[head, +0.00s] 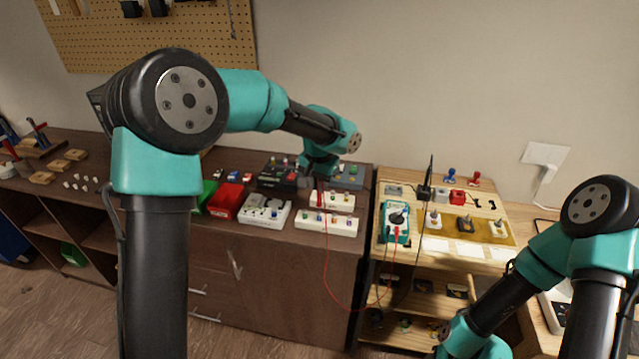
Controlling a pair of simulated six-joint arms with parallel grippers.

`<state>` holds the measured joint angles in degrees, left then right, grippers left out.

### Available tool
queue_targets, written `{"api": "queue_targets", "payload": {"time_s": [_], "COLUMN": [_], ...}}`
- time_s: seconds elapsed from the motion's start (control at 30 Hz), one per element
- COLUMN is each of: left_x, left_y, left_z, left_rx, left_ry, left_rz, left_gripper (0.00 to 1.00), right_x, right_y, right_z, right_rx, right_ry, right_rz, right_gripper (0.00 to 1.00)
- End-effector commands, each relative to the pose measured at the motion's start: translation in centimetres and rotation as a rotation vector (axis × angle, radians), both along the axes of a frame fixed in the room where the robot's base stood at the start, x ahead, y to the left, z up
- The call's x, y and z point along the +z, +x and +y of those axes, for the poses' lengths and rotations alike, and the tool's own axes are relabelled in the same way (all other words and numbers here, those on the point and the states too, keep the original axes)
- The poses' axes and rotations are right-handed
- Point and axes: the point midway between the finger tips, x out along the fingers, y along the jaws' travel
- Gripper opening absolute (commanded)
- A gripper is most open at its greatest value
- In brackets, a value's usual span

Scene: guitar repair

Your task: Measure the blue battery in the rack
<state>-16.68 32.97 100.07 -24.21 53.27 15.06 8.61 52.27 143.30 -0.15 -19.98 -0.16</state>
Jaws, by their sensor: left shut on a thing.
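The multimeter (397,222) is teal and white with a black dial, on the light wooden bench. A red lead (326,270) hangs from it in a loop and runs up to my left gripper (319,190). That gripper is shut over the white racks, apparently on the red probe (320,201), which is very small here. The front white rack (326,226) holds several small coloured cells; another white rack (340,200) is just behind. I cannot tell surely which cell is the blue battery, or whether the probe touches one. My right gripper is below the frame.
A red bin (227,201) and a white box (264,213) stand left of the racks. A dark upright stick with a black lead (429,180) rises at the bench's back. A yellow mat (466,229) holds several small parts. A gap separates cabinet and bench.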

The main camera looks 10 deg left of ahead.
Motion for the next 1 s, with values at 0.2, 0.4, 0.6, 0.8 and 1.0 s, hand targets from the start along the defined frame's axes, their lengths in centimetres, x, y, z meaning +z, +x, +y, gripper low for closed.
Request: {"api": "queue_targets", "payload": {"time_s": [0.2, 0.4, 0.6, 0.8, 1.0], "left_x": [0.00, -0.14, -0.33, -0.52, -0.70], "left_y": [0.00, 0.00, 0.00, 0.01, 0.02], "left_z": [0.00, 0.00, 0.01, 0.01, 0.01], "left_rx": [0.000, 0.000, 0.000, 0.000, 0.000], "left_ry": [0.000, 0.000, 0.000, 0.000, 0.000], "left_rz": [0.000, 0.000, 0.000, 0.000, 0.000], "left_gripper": [0.00, 0.00, 0.00, 0.00, 0.00], "right_x": [0.00, 0.00, 0.00, 0.00, 0.00], "right_y": [-0.01, 0.00, 0.00, 0.00, 0.00], "right_z": [0.00, 0.00, 0.00, 0.00, 0.00], "right_rx": [0.000, 0.000, 0.000, 0.000, 0.000], "right_ry": [0.000, 0.000, 0.000, 0.000, 0.000], "right_rz": [0.000, 0.000, 0.000, 0.000, 0.000], "right_gripper": [0.43, 0.43, 0.43, 0.43, 0.43]}}
